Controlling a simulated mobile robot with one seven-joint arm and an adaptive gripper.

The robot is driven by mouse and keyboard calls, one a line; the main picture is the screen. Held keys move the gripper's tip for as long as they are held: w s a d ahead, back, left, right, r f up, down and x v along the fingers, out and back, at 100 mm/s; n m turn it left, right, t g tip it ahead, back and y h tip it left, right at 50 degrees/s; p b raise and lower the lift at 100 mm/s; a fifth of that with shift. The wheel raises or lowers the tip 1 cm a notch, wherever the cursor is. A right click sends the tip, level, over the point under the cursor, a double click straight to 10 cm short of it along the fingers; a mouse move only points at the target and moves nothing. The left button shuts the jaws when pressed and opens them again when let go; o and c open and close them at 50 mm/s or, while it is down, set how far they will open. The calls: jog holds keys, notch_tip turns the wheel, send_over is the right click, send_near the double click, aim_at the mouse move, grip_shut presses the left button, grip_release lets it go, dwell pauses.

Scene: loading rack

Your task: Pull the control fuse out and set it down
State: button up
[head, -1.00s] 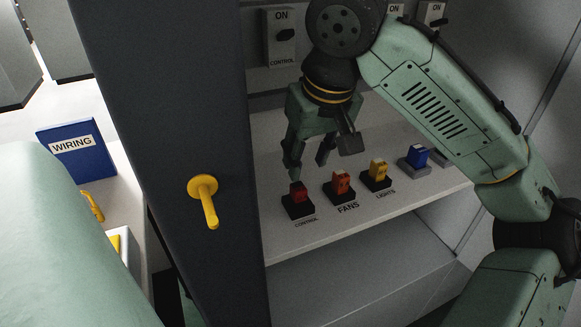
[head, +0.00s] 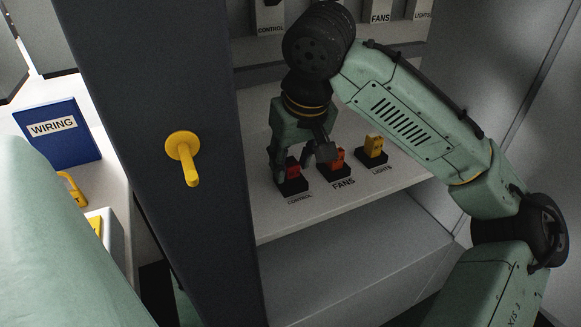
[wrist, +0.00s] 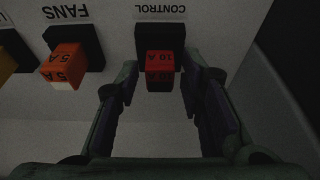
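The red control fuse (head: 293,168), marked 10 A in the wrist view (wrist: 160,70), sits in its black socket (head: 293,186) above the CONTROL label on the shelf. My gripper (head: 293,167) is lowered over it in the head view. In the wrist view my gripper (wrist: 160,82) is open, with one finger on each side of the fuse and a visible gap to each. In the head view the fingers hide part of the fuse.
The orange fans fuse (head: 337,158) stands close to the right, and the yellow lights fuse (head: 374,146) beyond it. The dark cabinet door with a yellow handle (head: 184,157) is on the left. Bare shelf (head: 268,213) lies in front of the sockets.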

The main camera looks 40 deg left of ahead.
aim_at(292, 164)
grip_shut()
dwell(0.8)
dwell(0.5)
jog(key=shift+r+p, duration=2)
jog(key=shift+p, duration=0.05)
jog(key=shift+r, duration=1)
